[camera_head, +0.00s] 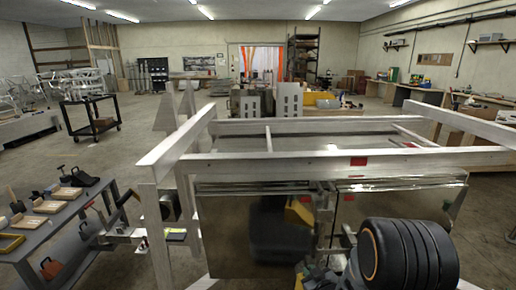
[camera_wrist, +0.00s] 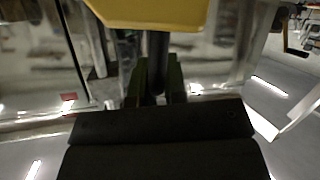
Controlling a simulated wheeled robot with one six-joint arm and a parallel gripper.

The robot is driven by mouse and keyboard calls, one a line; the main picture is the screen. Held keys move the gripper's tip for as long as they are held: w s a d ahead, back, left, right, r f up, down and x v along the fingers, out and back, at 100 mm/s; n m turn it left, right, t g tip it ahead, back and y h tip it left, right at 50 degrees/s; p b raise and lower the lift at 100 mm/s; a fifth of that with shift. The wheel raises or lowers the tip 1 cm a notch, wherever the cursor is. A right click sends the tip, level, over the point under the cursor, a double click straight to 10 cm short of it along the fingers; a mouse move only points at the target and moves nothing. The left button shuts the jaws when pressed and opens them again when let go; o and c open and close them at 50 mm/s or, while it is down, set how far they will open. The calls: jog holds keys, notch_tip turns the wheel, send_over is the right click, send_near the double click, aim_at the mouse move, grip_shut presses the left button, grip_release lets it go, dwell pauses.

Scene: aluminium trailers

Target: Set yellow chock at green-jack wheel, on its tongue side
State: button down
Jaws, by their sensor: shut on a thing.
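The yellow chock (camera_wrist: 150,12) fills the top edge of the wrist view, only partly in frame. My gripper (camera_wrist: 157,80) is shut on the dark post below its yellow body. In the head view a yellow patch (camera_head: 299,213) shows low against the trailer's shiny side panel; I cannot tell whether it is the chock or its reflection. The aluminium trailer (camera_head: 330,160) stands directly ahead, with its long rail across the middle of the head view. I cannot make out a green jack or the wheel it marks. Contact between chock and floor or wheel is not visible.
A grey bench (camera_head: 62,222) at the left holds several blocks and dark-handled items. A black cart (camera_head: 90,115) stands behind it on open floor. In the wrist view a dark crank (camera_wrist: 294,48) juts in at the upper right. Shiny panels sit close to my gripper.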

jog(key=s+f+m+h+b, duration=0.1)
jog(key=s+f+b, duration=0.1)
jog(key=f+b, duration=0.5)
jog(key=s+f+m+h+b, duration=0.1)
jog(key=f+b, duration=0.6)
jog(key=f, duration=1.2)
jog(key=shift+s+f+m+h, duration=0.4)
jog(key=shift+s+h, duration=0.2)
jog(key=shift+s, duration=0.1)
